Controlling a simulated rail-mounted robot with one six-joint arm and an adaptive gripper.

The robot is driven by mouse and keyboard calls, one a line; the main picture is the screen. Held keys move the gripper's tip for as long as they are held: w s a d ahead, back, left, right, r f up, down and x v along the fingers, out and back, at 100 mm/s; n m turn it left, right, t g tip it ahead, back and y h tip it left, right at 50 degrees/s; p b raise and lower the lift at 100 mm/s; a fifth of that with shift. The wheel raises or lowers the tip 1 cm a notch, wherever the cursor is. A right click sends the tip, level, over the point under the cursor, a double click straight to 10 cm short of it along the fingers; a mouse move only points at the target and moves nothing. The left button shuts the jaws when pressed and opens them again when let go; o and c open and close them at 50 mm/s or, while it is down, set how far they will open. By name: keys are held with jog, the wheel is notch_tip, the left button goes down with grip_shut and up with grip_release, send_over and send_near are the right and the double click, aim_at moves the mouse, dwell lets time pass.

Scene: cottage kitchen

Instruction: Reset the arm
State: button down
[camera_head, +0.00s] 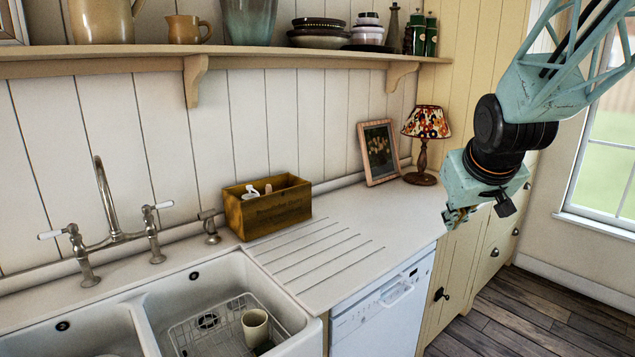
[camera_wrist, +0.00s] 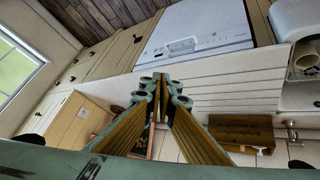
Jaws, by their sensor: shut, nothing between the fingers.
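My gripper (camera_head: 458,217) hangs at the end of the teal arm on the right of the head view, in front of the counter's right end and close to the yellow cabinets. In the wrist view my gripper (camera_wrist: 163,82) shows in the middle with its fingertips together. It is shut and holds nothing. It is apart from the counter and everything on it.
A wooden box (camera_head: 268,207) stands on the counter (camera_head: 390,215) beside the sink (camera_head: 225,290), which holds a rack and a cup (camera_head: 255,327). A picture frame (camera_head: 379,152) and a lamp (camera_head: 425,125) stand near the arm. A laden shelf (camera_head: 130,65) runs above.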

jog(key=s+a+r+g, duration=0.1)
jog(key=s+a, duration=0.4)
jog(key=s, duration=1.5)
jog(key=s+a+r+m+g+y, duration=0.1)
jog(key=s+a, duration=0.4)
jog(key=s, duration=1.6)
jog(key=shift+a+g, duration=0.15)
jog(key=shift+g, duration=0.65)
